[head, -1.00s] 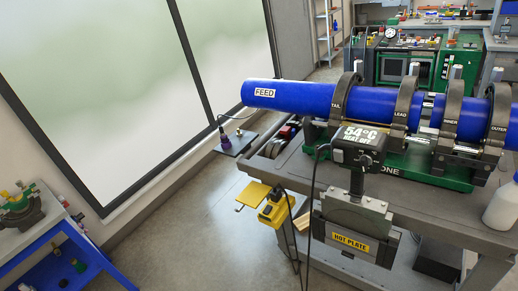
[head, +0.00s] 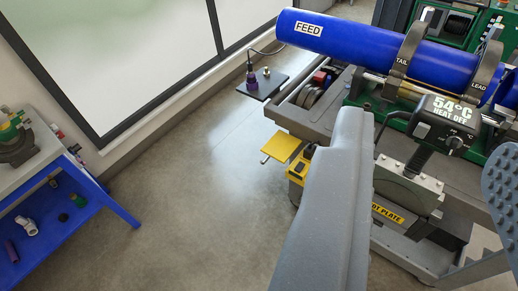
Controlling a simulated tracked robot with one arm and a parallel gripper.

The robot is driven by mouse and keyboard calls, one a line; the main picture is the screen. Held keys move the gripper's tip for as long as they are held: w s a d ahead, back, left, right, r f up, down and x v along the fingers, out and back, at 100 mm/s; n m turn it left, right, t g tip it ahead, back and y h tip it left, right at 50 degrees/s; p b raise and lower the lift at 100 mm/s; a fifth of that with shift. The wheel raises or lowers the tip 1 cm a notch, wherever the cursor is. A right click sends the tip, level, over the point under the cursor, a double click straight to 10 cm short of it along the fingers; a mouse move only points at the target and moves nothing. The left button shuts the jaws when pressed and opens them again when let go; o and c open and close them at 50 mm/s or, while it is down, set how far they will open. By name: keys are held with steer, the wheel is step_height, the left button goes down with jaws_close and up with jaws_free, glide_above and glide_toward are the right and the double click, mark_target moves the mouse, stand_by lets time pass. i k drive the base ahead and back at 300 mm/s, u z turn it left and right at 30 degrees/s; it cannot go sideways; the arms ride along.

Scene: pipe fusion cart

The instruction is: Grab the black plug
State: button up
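My gripper (head: 430,140) is open and empty. One grey finger rises through the middle of the view, and the other, with a dotted pad, shows at the right edge. A dark plug-like piece with a purple body (head: 252,80) stands upright on a dark plate (head: 270,88) beyond the cart's left end, with a thin cable at its top. A yellow box (head: 298,172) with a dark top hangs at the cart's side, partly hidden by my left finger. I cannot tell which dark piece is the black plug. Both lie left of the space between my fingers.
The cart (head: 312,118) carries a blue FEED pipe (head: 360,45) in clamps. A heater with a 54°C HEAT OFF display (head: 448,118) stands close, between my fingers in the picture. A yellow flap (head: 281,147) sticks out. A blue-framed bench (head: 95,190) is left; floor between is clear.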

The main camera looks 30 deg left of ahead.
mark_target(309, 151)
steer(key=u, duration=0.65)
steer(key=i, duration=1)
steer(key=z, duration=0.1)
